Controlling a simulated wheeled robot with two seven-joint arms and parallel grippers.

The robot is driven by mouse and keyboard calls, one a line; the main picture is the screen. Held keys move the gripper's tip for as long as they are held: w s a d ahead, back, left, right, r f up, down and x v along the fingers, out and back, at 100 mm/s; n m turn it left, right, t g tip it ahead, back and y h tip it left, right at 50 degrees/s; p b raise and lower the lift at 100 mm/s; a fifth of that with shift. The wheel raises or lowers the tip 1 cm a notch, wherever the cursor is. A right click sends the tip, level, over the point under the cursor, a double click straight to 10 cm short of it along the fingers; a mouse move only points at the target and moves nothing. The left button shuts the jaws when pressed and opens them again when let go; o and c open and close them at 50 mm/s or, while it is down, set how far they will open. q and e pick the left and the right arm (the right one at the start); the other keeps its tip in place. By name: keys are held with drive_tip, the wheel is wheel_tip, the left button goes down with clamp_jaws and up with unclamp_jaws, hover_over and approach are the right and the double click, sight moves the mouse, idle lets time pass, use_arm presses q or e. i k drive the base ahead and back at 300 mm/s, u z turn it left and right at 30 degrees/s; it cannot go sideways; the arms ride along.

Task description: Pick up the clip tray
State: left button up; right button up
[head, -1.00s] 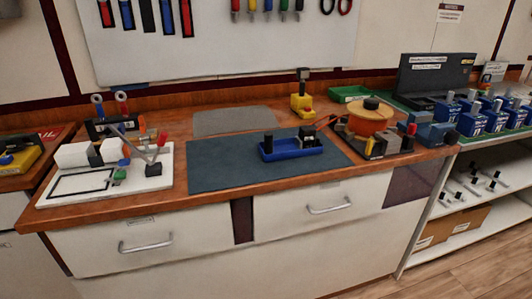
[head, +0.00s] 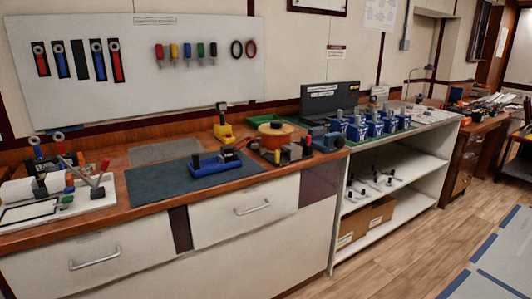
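A shallow blue tray (head: 216,168) with upright black parts at its ends sits on the dark mat (head: 150,185) on the wooden workbench. I cannot tell for sure whether it is the clip tray. A green tray (head: 258,121) lies farther back on the bench, partly hidden behind an orange round container (head: 276,133). Small black-and-white pieces (head: 378,179) lie on the upper shelf of the white unit to the right; they are too small to identify. Neither of my grippers is in view.
A white board with a frame model (head: 70,195) stands at the bench's left. A yellow-and-black device (head: 223,130) stands behind the mat. Several blue units (head: 375,125) top the white shelf unit (head: 425,150). Open wooden floor (head: 430,240) lies at right.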

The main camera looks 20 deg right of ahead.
sight(198, 168)
drive_tip(key=z, duration=1)
drive_tip(key=i, duration=1.65)
drive_tip(key=u, duration=0.35)
